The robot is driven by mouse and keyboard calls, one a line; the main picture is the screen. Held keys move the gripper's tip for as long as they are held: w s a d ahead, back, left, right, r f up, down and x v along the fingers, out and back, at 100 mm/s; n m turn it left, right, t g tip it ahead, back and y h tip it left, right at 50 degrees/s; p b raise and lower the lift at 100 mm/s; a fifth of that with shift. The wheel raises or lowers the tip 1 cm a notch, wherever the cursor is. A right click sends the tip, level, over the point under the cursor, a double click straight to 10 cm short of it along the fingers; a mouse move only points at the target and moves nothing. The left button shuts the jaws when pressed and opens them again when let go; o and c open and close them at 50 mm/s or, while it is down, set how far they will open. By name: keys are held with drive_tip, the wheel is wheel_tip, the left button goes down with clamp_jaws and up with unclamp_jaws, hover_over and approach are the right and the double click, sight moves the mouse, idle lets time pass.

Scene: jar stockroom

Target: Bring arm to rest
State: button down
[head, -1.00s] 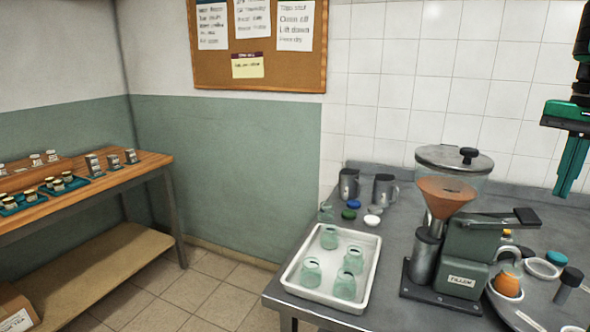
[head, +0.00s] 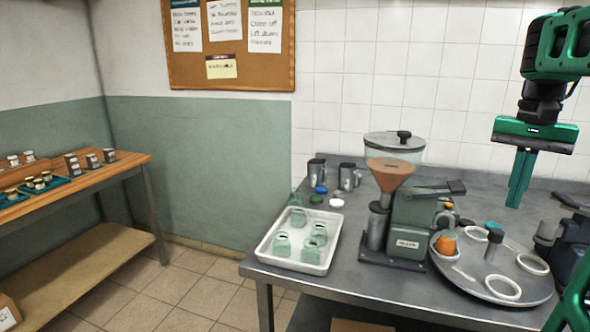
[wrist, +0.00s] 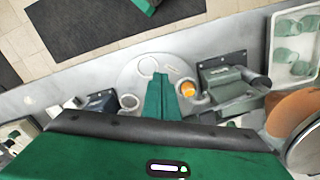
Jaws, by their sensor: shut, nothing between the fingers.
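My gripper (head: 520,178) hangs in the air at the upper right of the head view, fingers pointing down, above the right part of the grey table (head: 330,277). Its green fingers are together with nothing between them. In the wrist view my gripper (wrist: 161,95) shows its closed fingers over the round tray (wrist: 138,68), well above it. The arm above the gripper shows in part at the right edge of the head view.
A filling machine (head: 405,225) stands mid-table, with a white tray (head: 262,246) of glass jars to its left. The round tray (head: 520,290) holds an orange jar (head: 446,243) and white rings. A wooden bench (head: 100,175) with small jars stands at the left.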

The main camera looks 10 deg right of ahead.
drive_tip(key=s+a+f+n, duration=0.2)
drive_tip(key=s+a+f, duration=0.4)
drive_tip(key=f, duration=0.3)
drive_tip(key=s+a+f+n, duration=0.3)
drive_tip(key=s+a+f, duration=0.3)
drive_tip(key=a+f, duration=0.2)
wheel_tip(320, 180, down, 2)
drive_tip(key=shift+a, duration=0.3)
drive_tip(key=shift+w+f, duration=0.2)
drive_tip(key=shift+w, duration=0.45)
drive_tip(key=shift+s+d, duration=0.1)
drive_tip(key=shift+d, duration=0.05)
